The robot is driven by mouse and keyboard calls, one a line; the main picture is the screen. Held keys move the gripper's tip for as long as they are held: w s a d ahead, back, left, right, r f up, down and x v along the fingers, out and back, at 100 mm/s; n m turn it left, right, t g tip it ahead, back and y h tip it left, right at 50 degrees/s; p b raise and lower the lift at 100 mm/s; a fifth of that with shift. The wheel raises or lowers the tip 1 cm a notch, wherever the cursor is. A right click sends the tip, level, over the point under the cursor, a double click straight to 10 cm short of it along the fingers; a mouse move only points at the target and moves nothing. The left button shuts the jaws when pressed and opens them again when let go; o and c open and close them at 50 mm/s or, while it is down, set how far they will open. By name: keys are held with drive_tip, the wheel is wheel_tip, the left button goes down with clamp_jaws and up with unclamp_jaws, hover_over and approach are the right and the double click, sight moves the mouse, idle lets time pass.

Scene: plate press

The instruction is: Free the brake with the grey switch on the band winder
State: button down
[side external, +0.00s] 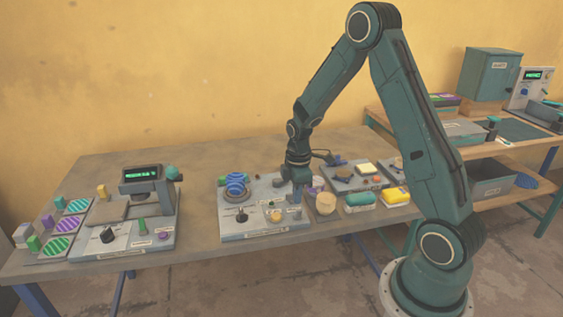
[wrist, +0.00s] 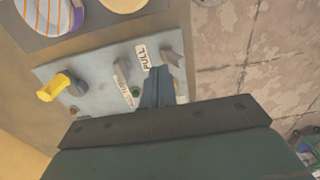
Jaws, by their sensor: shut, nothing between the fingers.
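The band winder (side external: 236,234) seems to be the grey panel in the middle of the table, with a blue coil (side external: 236,183) at its back left. In the wrist view its grey plate (wrist: 85,68) carries a small grey block (wrist: 122,73) beside a label, and a PULL label (wrist: 141,56). A dark grey piece (wrist: 174,67) beside that label may be the grey switch; I cannot tell for sure. My gripper (side external: 295,198) is shut and empty, pointing down at the panel's right end. In the wrist view its fingertips (wrist: 157,72) are close to the PULL label; contact cannot be told.
A black knob (side external: 242,215) and a yellow knob (side external: 275,216) stand on the panel. Another device with a green display (side external: 140,174) is at left.

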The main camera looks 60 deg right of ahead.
drive_tip(key=shift+w+d+r, duration=0.15)
drive_tip(key=shift+r, duration=1.2)
drive_tip(key=shift+w+d+r, duration=0.15)
drive_tip(key=shift+r, duration=1.15)
drive_tip(key=s+a+r+m+t, duration=0.1)
drive_tip(key=s+a+r+m, duration=0.1)
drive_tip(key=s+a+r, duration=0.4)
drive_tip(key=s+a+r+m+t, duration=0.1)
drive_tip(key=a+r+m+t, duration=0.1)
drive_tip(key=a+r, duration=0.5)
drive_tip(key=s+a+r+m+t, duration=0.1)
drive_tip(key=s+a+r+m, duration=0.1)
drive_tip(key=s, duration=0.4)
drive_tip(key=s+a+r+m+t, duration=0.1)
drive_tip(key=s+a+r+m, duration=0.1)
drive_tip(key=s, duration=0.5)
drive_tip(key=shift+r+m+t, duration=0.3)
drive_tip(key=shift+r+m, duration=0.2)
drive_tip(key=shift+r, duration=0.45)
